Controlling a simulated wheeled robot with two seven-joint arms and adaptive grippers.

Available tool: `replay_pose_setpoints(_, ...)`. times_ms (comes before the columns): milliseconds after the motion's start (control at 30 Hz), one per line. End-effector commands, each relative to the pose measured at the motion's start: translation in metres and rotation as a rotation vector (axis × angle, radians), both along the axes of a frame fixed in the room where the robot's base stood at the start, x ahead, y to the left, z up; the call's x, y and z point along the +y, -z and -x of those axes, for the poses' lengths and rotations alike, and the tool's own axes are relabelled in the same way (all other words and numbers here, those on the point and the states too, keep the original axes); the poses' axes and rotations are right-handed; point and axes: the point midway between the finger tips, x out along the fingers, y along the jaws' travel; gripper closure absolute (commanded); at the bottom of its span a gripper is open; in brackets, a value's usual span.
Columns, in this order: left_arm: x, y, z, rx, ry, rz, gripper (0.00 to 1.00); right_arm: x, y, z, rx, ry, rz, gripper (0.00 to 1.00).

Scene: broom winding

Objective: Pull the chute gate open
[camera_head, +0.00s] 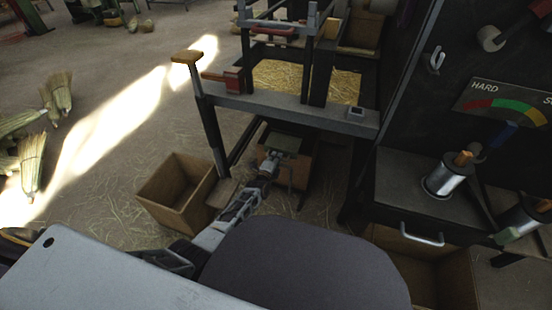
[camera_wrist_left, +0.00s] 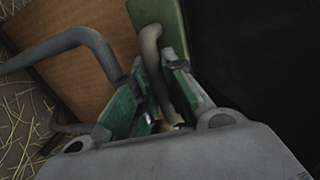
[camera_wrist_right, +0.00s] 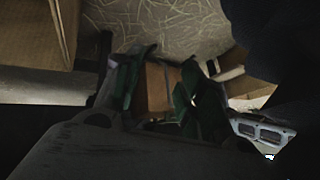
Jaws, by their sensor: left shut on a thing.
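The chute gate appears as a dull green plate (camera_head: 283,143) low under the frame in the head view, and its green edge (camera_wrist_left: 160,12) shows in the left wrist view. My left gripper (camera_head: 270,162) reaches down in front of it. In the left wrist view its green fingers (camera_wrist_left: 158,100) are shut around a bent, tan-grey handle (camera_wrist_left: 151,45) beside the green edge. Part of the handle is hidden between the fingers. In the right wrist view my right gripper (camera_wrist_right: 160,90) has its fingers apart, with a brown box-like thing (camera_wrist_right: 158,85) seen between them; contact is unclear.
A wooden bin (camera_head: 180,190) stands left of my left arm. A dark bench with a metal cylinder (camera_head: 443,182) and a drawer handle (camera_head: 410,238) is at the right. A gauge panel (camera_head: 508,108) stands above it. Brooms (camera_head: 32,160) lie at the far left on open floor.

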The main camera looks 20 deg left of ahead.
Motion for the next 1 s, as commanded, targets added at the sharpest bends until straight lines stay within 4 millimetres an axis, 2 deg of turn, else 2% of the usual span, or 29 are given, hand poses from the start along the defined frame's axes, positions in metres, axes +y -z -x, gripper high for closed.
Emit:
replay_pose_setpoints(267,0.0,-0.001,0.016,0.004,0.001,0.0,1.0,-0.002,-0.014,0.002,0.017,0.006,0.013,0.6)
replay_pose_setpoints(600,0.001,-0.001,0.048,0.005,0.001,0.0,1.0,-0.011,-0.07,0.002,0.09,-0.04,0.095,0.6)
replay_pose_setpoints(1000,0.002,0.0,0.086,0.005,0.001,0.001,1.0,-0.028,-0.128,0.01,0.175,-0.066,0.191,0.6)
